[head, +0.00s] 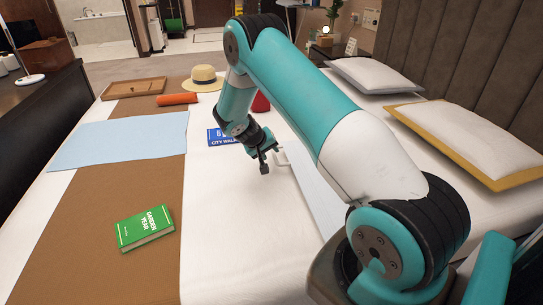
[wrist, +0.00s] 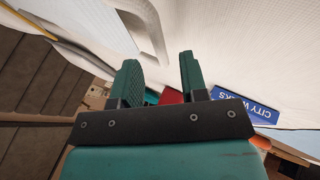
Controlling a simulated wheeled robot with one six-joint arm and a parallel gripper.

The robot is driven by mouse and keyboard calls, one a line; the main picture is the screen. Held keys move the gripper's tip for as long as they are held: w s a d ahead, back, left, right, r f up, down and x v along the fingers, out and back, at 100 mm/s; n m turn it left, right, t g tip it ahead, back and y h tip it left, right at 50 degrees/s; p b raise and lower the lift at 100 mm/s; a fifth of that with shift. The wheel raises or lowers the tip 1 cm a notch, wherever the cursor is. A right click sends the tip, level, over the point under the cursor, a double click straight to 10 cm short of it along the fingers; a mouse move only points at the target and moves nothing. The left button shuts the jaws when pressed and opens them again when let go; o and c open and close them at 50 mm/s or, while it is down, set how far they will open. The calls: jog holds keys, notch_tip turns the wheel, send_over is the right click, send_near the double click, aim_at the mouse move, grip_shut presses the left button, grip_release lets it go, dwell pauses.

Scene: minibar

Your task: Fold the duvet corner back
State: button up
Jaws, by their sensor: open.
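The white duvet (head: 235,225) covers the bed, and it also fills the upper part of the wrist view (wrist: 240,50). A white loop-like tab (head: 282,157) stands up from it beside a pale blue-grey strip (head: 312,185). The loop also shows in the wrist view (wrist: 152,35), beyond my fingertips. My gripper (head: 267,161) is open and empty, just left of the loop in the head view. In the wrist view its two green fingers (wrist: 158,65) are apart with nothing between them. My arm hides part of the duvet and strip.
A blue book (head: 222,137) lies behind my gripper, partly hidden. A green book (head: 145,228) lies on the brown runner (head: 85,235). A straw hat (head: 203,78), orange roll (head: 177,99), wooden tray (head: 133,87) and light-blue cloth (head: 120,138) lie farther back. Pillows (head: 470,135) are at right.

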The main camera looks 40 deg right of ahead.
jog(key=shift+x, duration=1.45)
jog(key=shift+c, duration=0.4)
grip_shut()
